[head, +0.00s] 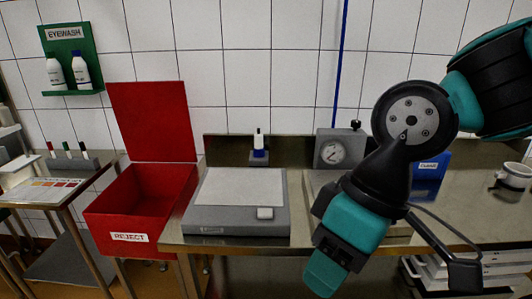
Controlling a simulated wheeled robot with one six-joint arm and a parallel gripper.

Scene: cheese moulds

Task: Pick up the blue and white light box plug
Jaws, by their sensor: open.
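A blue and white plug (259,145) stands upright in a small grey-blue holder (259,158) at the back of the table, behind the light box. The light box (237,222) is grey with a white top panel and a small white block at its front right. My gripper (396,270) hangs at the right, nearer the camera and well apart from the plug. It is open, and I see nothing held in it. My arm partly hides the table and what stands behind it.
A red open-lidded bin (115,219) marked REJECT is left of the light box. A grey dial gauge (328,152) stands right of the plug. A blue box (430,172) is partly behind my arm, and a mug (513,176) stands far right. The table around the plug is clear.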

